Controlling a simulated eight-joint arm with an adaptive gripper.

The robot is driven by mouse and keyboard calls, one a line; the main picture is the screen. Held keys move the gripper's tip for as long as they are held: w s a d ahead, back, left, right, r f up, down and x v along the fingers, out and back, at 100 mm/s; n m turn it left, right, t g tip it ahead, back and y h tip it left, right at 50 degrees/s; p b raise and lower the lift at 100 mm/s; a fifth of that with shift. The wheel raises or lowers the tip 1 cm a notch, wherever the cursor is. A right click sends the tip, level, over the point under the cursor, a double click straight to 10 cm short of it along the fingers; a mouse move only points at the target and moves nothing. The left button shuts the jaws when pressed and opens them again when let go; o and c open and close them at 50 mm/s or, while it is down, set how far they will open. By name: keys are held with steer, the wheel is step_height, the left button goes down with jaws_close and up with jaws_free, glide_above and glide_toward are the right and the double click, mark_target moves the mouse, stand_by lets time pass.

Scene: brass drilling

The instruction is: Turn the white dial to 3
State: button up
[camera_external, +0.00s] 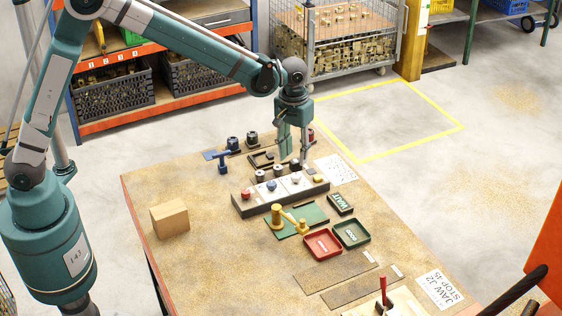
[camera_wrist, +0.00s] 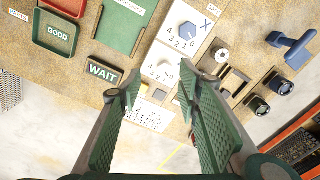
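The white dial (camera_wrist: 163,72) sits on a white plate with printed numerals around it, on the long control panel (camera_external: 243,206). In the wrist view it lies between and just beyond my open fingers; the dial's pointer setting is too small to read. In the external view the dial (camera_external: 296,178) is near the right part of the panel. My gripper (camera_external: 294,159) points down just above and behind the panel there. It also shows in the wrist view (camera_wrist: 156,80), with its two green fingers wide apart and nothing between them.
A blue hexagonal dial (camera_wrist: 186,32) is beside the white one. A WAIT block (camera_wrist: 103,72), a green GOOD tray (camera_wrist: 57,33), a red tray (camera_external: 322,245) and a blue-handled tool (camera_wrist: 293,45) are around the panel. A cardboard box (camera_external: 169,218) stands at the table's left.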

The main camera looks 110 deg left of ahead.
mark_target(296, 175)
steer(key=shift+a+f+n, duration=0.3)
steer(key=shift+a+f, duration=0.8)
steer(key=shift+a, duration=0.25)
steer(key=shift+f, duration=3.85)
steer(key=c, duration=0.9)
